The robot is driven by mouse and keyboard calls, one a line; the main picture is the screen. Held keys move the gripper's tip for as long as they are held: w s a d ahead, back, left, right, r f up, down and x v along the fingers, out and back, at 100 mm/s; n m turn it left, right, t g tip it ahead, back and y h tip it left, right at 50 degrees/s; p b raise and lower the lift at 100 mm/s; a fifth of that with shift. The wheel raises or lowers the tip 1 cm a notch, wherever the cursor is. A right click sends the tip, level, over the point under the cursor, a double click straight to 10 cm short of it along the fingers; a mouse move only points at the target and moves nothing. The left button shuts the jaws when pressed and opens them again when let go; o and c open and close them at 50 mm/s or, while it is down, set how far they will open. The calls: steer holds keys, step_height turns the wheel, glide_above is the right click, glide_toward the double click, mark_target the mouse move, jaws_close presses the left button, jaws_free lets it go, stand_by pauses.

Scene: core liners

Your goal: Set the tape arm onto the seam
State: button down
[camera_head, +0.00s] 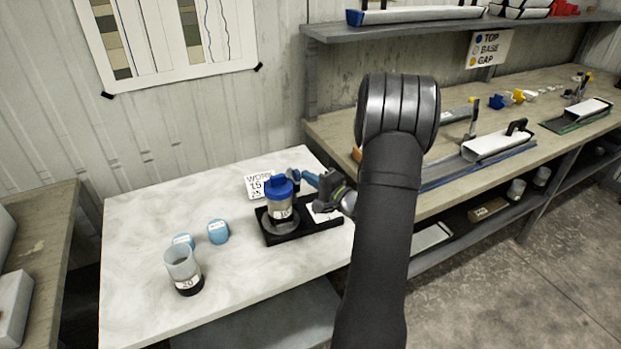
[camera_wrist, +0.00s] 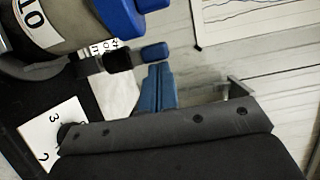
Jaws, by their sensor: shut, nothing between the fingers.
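A jar with a blue lid (camera_head: 279,187) stands on a black base (camera_head: 272,236) on the pale table. In the wrist view the jar (camera_wrist: 45,25), marked 10, sits at upper left within a grey ring. A dark piece with a blue end (camera_wrist: 155,51) projects beside it, possibly the tape arm; the small blue part beside the jar (camera_head: 293,175) may be the same piece. My gripper (camera_head: 312,179) is right of the jar; its blue fingers are together and empty in the wrist view (camera_wrist: 158,85), close to the blue end. I cannot make out the seam.
A clear cup marked 20 (camera_head: 183,268) and two blue caps (camera_head: 218,231) stand left of the base. A number card (camera_head: 259,184) stands behind it. The right bench (camera_head: 455,120) holds white core liners (camera_head: 495,144).

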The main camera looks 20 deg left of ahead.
steer(key=s+d, duration=0.2)
steer(key=d, duration=0.9)
steer(key=shift+s+d, duration=0.15)
steer(key=shift+d, duration=0.1)
steer(key=w+a+n+g+y, duration=0.1)
steer(key=w+a, duration=0.3)
steer(key=a, duration=0.6)
steer(key=shift+a+g, duration=0.4)
steer(key=shift+g, duration=0.1)
steer(key=shift+w, duration=0.1)
